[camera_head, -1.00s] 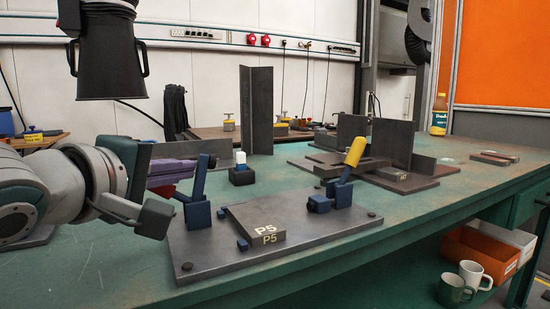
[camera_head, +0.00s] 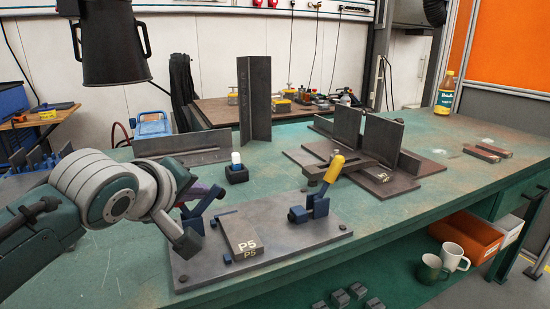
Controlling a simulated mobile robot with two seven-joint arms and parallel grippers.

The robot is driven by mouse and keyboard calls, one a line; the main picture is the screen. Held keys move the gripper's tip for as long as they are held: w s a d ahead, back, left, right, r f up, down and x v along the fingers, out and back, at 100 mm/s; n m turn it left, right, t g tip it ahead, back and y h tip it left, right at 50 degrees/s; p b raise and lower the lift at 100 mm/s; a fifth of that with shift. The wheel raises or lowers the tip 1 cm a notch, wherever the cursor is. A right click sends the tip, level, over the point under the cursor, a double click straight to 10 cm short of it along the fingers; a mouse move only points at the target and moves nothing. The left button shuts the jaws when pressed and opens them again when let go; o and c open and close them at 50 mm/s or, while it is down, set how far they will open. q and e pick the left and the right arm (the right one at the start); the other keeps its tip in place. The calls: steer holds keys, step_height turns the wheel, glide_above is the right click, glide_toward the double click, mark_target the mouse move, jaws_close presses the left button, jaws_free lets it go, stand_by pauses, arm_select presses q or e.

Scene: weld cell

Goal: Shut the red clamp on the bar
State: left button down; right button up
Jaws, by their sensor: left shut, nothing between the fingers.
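A base plate (camera_head: 300,235) on the green bench carries a dark flat bar (camera_head: 243,236) marked P5. A second blue clamp (camera_head: 298,214) with a yellow handle (camera_head: 335,168) tilted up stands to the right of the bar. My left gripper (camera_head: 187,238) is shut and empty at the plate's left edge, in front of the left clamp; I cannot tell whether they touch. My right gripper is out of view.
A small dark block with a white top (camera_head: 236,168) stands behind the plate. An angle-iron post (camera_head: 254,105) and a fixture of upright plates (camera_head: 350,130) stand further back. A yellow-capped bottle (camera_head: 444,95) is at the far right. The bench's right front is clear.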

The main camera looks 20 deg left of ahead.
mark_target(215, 196)
arm_select(q)
steer(key=shift+w+d+r+m+g+y+p, duration=0.1)
steer(key=shift+w+d+m+g+y+p, duration=0.2)
steer(key=shift+w+d+m+g+p, duration=0.25)
steer(key=shift+w+d+f+m+g+y, duration=0.1)
steer(key=shift+w+f+m+g+y, duration=0.2)
steer(key=shift+f+g+y, duration=0.25)
steer(key=shift+w+d+f+m+g+y, duration=0.25)
steer(key=shift+w+m+g, duration=0.1)
steer(key=shift+g, duration=0.35)
steer(key=shift+w+d+f+m+g+y+b, duration=0.25)
steer(key=shift+f+m+g+y+b, duration=0.2)
steer(key=shift+g+b, duration=0.2)
steer(key=shift+w+f+b, duration=0.1)
steer(key=shift+f+b, duration=0.1)
steer(key=shift+b, duration=0.15)
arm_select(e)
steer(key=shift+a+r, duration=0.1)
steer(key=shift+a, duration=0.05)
arm_select(q)
steer(key=shift+d, duration=0.1)
steer(key=shift+r, duration=0.1)
